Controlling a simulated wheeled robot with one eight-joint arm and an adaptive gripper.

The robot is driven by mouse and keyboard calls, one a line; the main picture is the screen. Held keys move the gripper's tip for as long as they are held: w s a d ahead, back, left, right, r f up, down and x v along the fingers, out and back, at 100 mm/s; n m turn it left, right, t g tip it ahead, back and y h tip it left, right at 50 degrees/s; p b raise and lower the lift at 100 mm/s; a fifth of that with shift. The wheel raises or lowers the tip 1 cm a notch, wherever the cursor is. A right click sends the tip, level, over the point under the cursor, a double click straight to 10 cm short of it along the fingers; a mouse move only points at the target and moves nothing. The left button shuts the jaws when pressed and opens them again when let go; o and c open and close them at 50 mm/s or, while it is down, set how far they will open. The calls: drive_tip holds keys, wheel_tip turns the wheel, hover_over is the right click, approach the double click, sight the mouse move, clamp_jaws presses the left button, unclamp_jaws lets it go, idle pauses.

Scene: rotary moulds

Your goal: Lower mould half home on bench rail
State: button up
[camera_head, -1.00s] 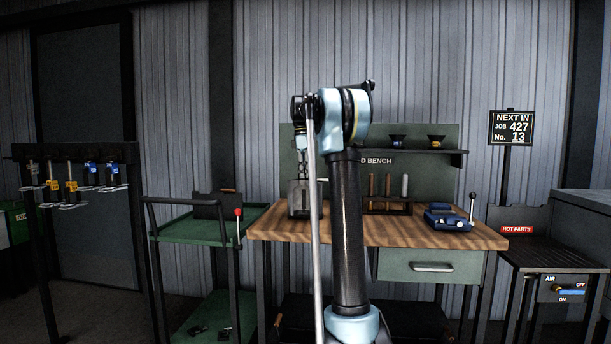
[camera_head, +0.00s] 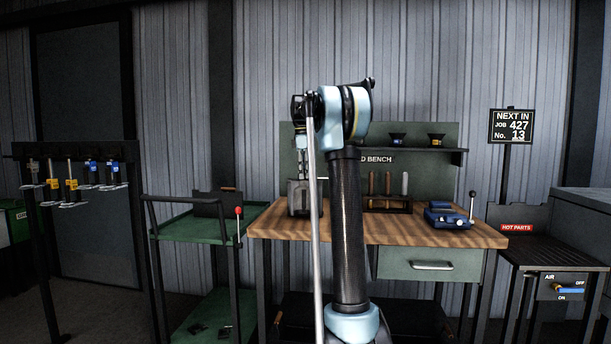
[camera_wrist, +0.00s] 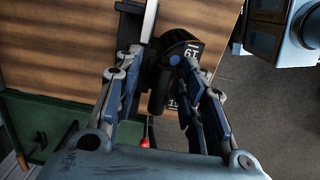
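In the head view a grey block (camera_head: 296,197) stands at the bench's left end, below my wrist. My arm partly hides this spot, and the contact between mould and rail cannot be made out.
The wooden bench (camera_head: 345,232) has a tool rack (camera_head: 388,207) and a blue vice-like fixture (camera_head: 447,217) to the right. A green cart (camera_head: 190,228) stands close on the left. A hot-parts table (camera_head: 545,257) stands right. The bench's middle front is clear.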

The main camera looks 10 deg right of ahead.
wheel_tip(320, 180, up, 12)
drive_tip(key=shift+w+a, duration=0.15)
drive_tip(key=shift+a, duration=0.3)
idle(0.4)
wheel_tip(320, 180, up, 7)
idle(1.0)
drive_tip(key=shift+f, duration=0.1)
idle(0.4)
drive_tip(key=s+f+m+t, duration=0.1)
drive_tip(key=s+f+m, duration=0.3)
drive_tip(key=s+f, duration=0.65)
drive_tip(key=s+f+m, duration=0.4)
drive_tip(key=s+f, duration=0.3)
drive_tip(key=s, duration=0.7)
drive_tip(key=s+f+m, duration=0.2)
drive_tip(key=s+f, duration=0.6)
drive_tip(key=f, duration=0.3)
drive_tip(key=s+f+m+t, duration=0.1)
drive_tip(key=s+f+m, duration=0.1)
drive_tip(key=s+f, duration=0.6)
drive_tip(key=s+f+m+y, duration=0.1)
drive_tip(key=s+f, duration=0.7)
drive_tip(key=f, duration=0.8)
drive_tip(key=shift+s+a+f+m, duration=0.15)
drive_tip(key=shift+s+a+m, duration=0.15)
drive_tip(key=shift+m, duration=0.3)
